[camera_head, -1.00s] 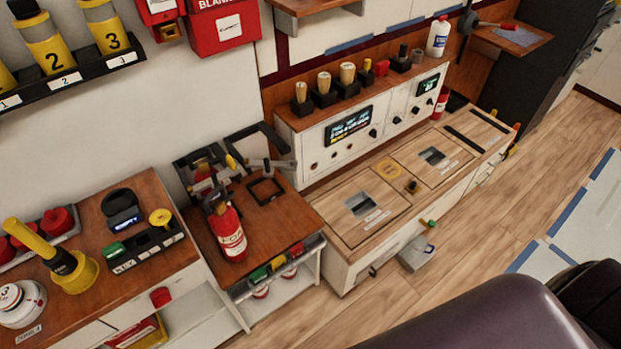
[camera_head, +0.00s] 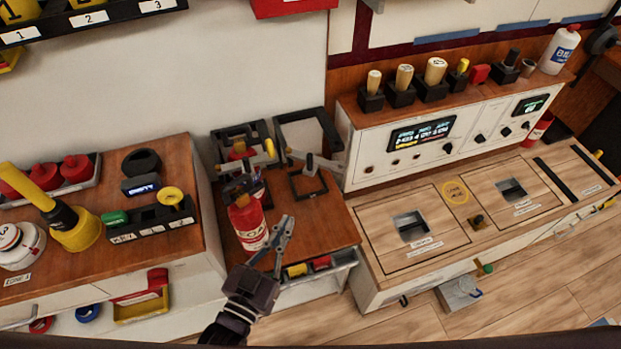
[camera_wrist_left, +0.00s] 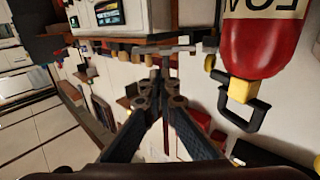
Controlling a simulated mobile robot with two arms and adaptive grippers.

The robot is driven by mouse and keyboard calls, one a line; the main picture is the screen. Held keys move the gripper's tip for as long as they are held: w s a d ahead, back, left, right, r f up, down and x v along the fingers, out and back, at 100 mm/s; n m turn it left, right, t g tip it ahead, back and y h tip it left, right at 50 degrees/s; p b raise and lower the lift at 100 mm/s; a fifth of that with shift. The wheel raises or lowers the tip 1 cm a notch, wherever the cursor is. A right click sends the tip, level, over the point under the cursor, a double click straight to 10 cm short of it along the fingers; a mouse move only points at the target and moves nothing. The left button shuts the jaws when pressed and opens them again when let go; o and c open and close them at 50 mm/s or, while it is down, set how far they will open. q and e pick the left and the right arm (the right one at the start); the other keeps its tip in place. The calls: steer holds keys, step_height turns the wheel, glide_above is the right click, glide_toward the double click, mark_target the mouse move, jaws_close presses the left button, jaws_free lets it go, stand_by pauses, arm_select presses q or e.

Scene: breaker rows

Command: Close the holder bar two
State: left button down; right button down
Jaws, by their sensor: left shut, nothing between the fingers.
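My left gripper (camera_head: 283,224) is shut and empty, in front of the small brown table and just right of a red extinguisher (camera_head: 247,226). Its shut fingers also show in the left wrist view (camera_wrist_left: 158,88). The extinguisher stands upright by the left black holder frame (camera_head: 221,136); in the wrist view it appears upside down at the upper right (camera_wrist_left: 262,50). A right black holder frame (camera_head: 328,125) stands beside it, with a grey bar (camera_head: 322,163) across its front and an empty square base ring (camera_head: 295,186). I cannot tell which bar is number two. My right gripper is out of view.
A brown cabinet (camera_head: 90,255) with a yellow-handled tool (camera_head: 77,228) stands to the left. A white console (camera_head: 365,150) and a wooden-topped counter (camera_head: 375,225) stand to the right. A tray of coloured items (camera_head: 350,256) is at the table's front edge.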

mark_target(311, 175)
arm_select(q)
steer(key=p+x, duration=0.1)
steer(key=x, duration=1)
steer(key=shift+w+a+p, duration=0.1)
steer(key=shift+p, duration=0.25)
steer(key=shift+w+d+f, duration=0.1)
steer(key=shift+w+d, duration=0.2)
steer(key=shift+w, duration=0.4)
steer(key=shift+y, duration=0.3)
